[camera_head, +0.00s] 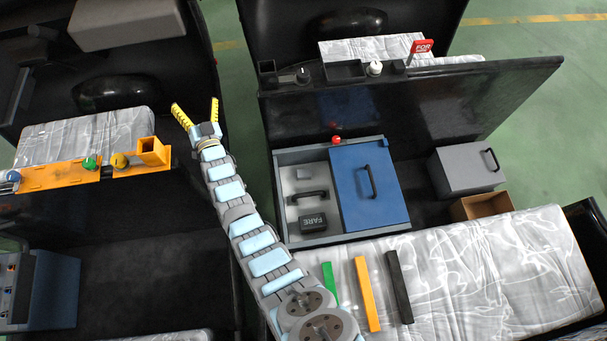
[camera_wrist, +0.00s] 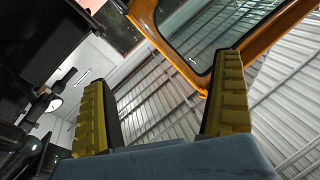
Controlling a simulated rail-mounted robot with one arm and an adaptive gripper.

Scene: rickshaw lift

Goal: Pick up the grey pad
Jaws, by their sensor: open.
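A small light grey block (camera_head: 303,173), which may be the grey pad, lies in the open left part of a shallow grey box (camera_head: 310,240) in the head view. A dark handle (camera_head: 307,196) and a dark block marked FARE (camera_head: 313,223) are below it. My gripper (camera_head: 197,110) is up and left of the box, with its yellow fingers spread and nothing visible between them. In the wrist view my gripper (camera_wrist: 162,72) is also open and empty, facing a corrugated wall and an orange-framed window. The grey block does not show there.
A blue lid (camera_head: 378,205) with a dark handle covers the box's right part. A black panel (camera_head: 430,105) rises behind it. Green, orange and black bars (camera_head: 367,293) lie on the silvery seat (camera_head: 490,265). An orange tray (camera_head: 60,176) is at left.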

